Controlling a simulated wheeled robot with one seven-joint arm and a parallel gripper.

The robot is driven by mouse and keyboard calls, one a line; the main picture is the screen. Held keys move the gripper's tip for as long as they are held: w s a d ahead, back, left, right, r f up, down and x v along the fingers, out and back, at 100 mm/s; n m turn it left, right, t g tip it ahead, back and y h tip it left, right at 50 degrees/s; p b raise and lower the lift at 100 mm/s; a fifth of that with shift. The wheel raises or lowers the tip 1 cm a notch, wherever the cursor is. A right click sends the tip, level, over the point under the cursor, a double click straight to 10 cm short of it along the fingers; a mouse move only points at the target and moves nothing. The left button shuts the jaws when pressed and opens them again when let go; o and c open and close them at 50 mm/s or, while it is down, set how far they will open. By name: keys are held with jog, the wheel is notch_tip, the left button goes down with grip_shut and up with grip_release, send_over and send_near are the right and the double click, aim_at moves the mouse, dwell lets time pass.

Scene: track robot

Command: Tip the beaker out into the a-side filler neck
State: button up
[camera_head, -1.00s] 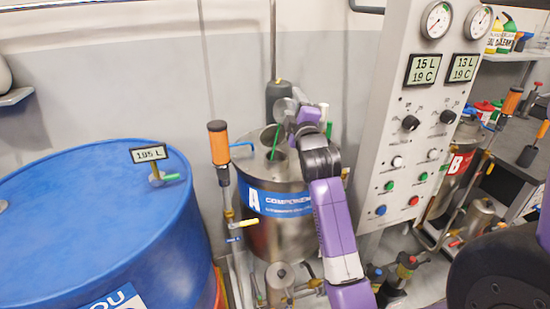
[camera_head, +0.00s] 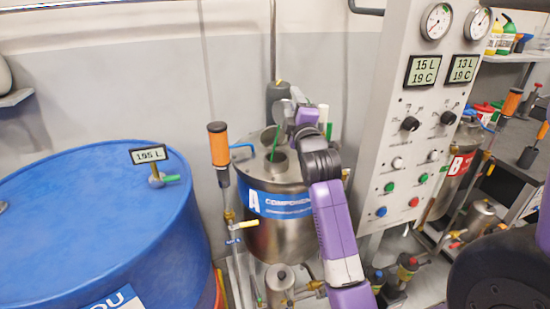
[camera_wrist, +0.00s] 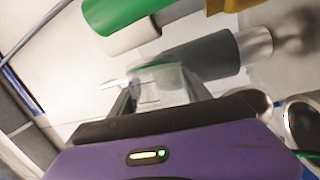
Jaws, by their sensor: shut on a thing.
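The A tank (camera_head: 282,232) is a steel drum with a blue "A COMPONENT" label in the head view. Its filler neck (camera_head: 279,163) stands on the top, with a raised round lid (camera_head: 270,138) behind and a thin green rod at its mouth. My gripper (camera_head: 296,108) is above and slightly right of the neck. It is shut on a clear beaker (camera_head: 297,96), small and partly hidden by my wrist. In the wrist view the see-through beaker (camera_wrist: 162,86) sits between both fingers, with faint marks on its wall. I cannot tell whether liquid is in it.
A dark cylinder (camera_head: 277,92) stands close behind the beaker. An orange-topped post (camera_head: 218,145) is left of the tank. A gauge panel (camera_head: 400,150) stands right, near my arm. The B tank (camera_head: 459,168) is beyond it; a blue drum (camera_head: 80,230) fills the left.

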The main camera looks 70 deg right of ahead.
jog(key=shift+w+a+r+n+t, duration=0.2)
jog(key=shift+r+n+t, duration=0.2)
jog(key=shift+n, duration=0.5)
